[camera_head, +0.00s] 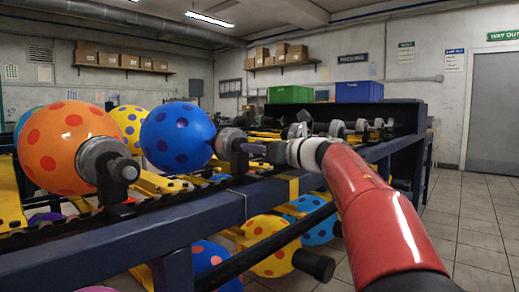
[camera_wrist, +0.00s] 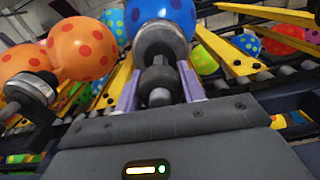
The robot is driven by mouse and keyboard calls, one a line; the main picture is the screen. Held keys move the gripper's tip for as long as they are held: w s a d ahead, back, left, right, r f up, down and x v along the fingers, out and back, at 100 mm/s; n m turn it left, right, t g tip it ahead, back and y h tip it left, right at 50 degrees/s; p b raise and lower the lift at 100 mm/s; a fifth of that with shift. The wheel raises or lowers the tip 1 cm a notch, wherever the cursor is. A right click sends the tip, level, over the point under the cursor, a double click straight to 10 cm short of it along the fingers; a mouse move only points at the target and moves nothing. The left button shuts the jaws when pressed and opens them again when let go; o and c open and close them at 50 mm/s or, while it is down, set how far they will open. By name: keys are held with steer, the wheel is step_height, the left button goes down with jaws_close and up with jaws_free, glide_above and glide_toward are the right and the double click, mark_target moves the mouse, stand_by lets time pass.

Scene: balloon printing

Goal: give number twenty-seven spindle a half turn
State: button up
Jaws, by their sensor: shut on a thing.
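A blue balloon (camera_head: 178,137) with dark dots sits on a grey spindle (camera_head: 228,141) along the rack. My gripper (camera_head: 254,149) reaches in from the right at the spindle's outer end. In the wrist view the purple-grey fingers of my gripper (camera_wrist: 160,88) stand either side of the spindle's dark end knob (camera_wrist: 158,78) and are shut on it. The blue balloon (camera_wrist: 160,12) shows just beyond. I can read no spindle number in either view. An orange balloon (camera_head: 62,148) with red dots sits on the neighbouring spindle (camera_head: 104,160) to the left.
A blue rack beam (camera_head: 150,234) runs in front, below the spindles. Yellow bars (camera_head: 158,182) lie between the balloons. More balloons (camera_head: 268,246) hang on a lower row. Bare spindles (camera_head: 338,128) continue to the right. Green and blue crates (camera_head: 291,94) stand on the rack behind.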

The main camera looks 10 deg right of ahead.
steer(key=shift+r, duration=0.1)
steer(key=m+p, duration=0.3)
steer(key=shift+r, duration=0.1)
steer(key=shift+m+p, duration=1)
steer(key=shift+m, duration=0.3)
steer(key=shift+f, duration=0.2)
steer(key=o, duration=1)
steer(key=shift+d, duration=0.1)
steer(key=v, duration=0.7)
steer(key=shift+s+d, duration=0.2)
steer(key=shift+s, duration=0.15)
